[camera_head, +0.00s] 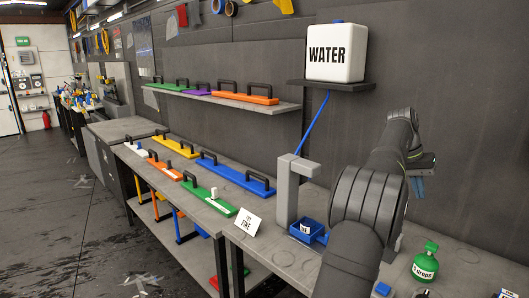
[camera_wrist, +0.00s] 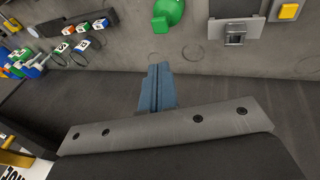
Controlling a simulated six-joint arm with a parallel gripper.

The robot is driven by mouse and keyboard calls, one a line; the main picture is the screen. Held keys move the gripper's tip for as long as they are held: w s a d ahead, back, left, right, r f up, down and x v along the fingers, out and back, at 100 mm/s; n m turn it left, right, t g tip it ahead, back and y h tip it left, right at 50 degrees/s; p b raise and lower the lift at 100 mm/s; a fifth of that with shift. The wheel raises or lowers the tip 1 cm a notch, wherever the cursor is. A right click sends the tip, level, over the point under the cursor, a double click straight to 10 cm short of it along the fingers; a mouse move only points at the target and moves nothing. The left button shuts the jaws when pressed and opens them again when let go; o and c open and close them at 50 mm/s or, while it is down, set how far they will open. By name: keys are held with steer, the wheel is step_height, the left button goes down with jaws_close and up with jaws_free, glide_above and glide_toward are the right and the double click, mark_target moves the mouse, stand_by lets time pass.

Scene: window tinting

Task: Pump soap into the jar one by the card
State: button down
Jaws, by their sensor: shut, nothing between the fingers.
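A green bottle (camera_head: 425,262) with a white label, which seems to read "3 drops", stands on the bench at the right. A green object (camera_wrist: 168,13), likely the same bottle, is at the top of the wrist view. A white card (camera_head: 247,222) reading "FINE" stands near the bench's front edge. A blue open container (camera_head: 308,231) with a small white label sits to its right, under the grey dispenser (camera_head: 290,185). I cannot pick out a clear jar. My gripper's blue fingers (camera_wrist: 158,88) are shut and empty; in the head view they (camera_head: 419,187) hang above the bench, apart from the bottle.
A white water tank (camera_head: 335,52) sits on a wall shelf, with a blue tube running down. Long coloured handled tools, including a green one (camera_head: 208,199), lie on the left bench. My arm hides part of the bench. The wrist view shows a metal fixture (camera_wrist: 236,36) and yellow button (camera_wrist: 289,11).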

steer(key=shift+d, duration=0.1)
stand_by(0.3)
steer(key=n+t+h, duration=0.4)
steer(key=n+t, duration=0.1)
glide_above(430, 246)
steer(key=shift+f, duration=2.7)
steer(key=shift+f, duration=0.1)
steer(key=shift+f, duration=4.35)
steer(key=shift+f, duration=0.15)
steer(key=shift+f, duration=0.3)
